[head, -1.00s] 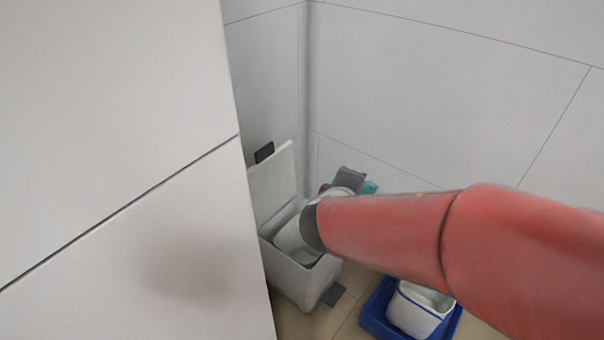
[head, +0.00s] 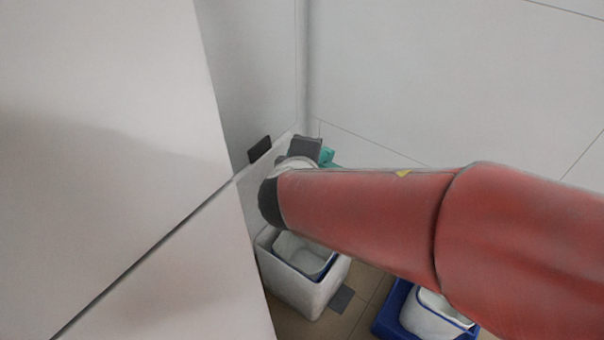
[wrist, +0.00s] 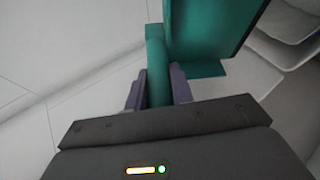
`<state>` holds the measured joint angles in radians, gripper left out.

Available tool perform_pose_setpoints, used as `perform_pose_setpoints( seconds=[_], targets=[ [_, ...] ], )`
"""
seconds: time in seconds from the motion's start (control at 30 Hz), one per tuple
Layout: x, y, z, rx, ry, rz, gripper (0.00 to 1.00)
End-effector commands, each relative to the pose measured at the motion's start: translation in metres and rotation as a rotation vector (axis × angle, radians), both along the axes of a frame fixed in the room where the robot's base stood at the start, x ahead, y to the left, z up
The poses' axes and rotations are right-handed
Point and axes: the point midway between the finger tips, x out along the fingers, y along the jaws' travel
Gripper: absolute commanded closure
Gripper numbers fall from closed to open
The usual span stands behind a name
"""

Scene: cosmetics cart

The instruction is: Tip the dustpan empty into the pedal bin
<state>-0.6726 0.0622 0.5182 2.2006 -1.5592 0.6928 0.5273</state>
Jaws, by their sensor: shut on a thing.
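In the wrist view my gripper (wrist: 157,88) is shut on the handle of the teal dustpan (wrist: 210,35). The pan's body spreads up and to the right beyond the jaws; its inside and any contents cannot be made out. In the head view only a small teal piece of the dustpan (head: 328,156) shows past my wrist, which hides the rest. The white pedal bin (head: 293,284) stands open in the corner below my arm, with its lid raised behind. A pale liner with a blue edge shows inside it. Its dark pedal (head: 341,300) is at the floor.
A blue tray (head: 388,318) with a white tub (head: 433,316) stands on the tan floor (head: 371,283) right of the bin, partly behind my arm. A large white panel (head: 110,150) fills the left side close by. White walls meet behind the bin.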

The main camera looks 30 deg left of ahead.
Motion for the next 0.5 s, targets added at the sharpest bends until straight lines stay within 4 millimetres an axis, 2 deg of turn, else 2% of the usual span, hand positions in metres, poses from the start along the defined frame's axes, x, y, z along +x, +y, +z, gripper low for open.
perform_pose_setpoints(
  seconds=[0.03,0.23,0.4,0.5],
  targets=[
    [0.000,0.000,-0.013,0.000,-0.001,0.000,1.00],
    [0.000,0.000,-0.038,0.000,-0.001,0.000,1.00],
    [0.000,0.000,-0.054,0.001,-0.001,-0.001,1.00],
    [0.002,-0.001,-0.055,0.001,0.010,-0.003,1.00]
  ],
)
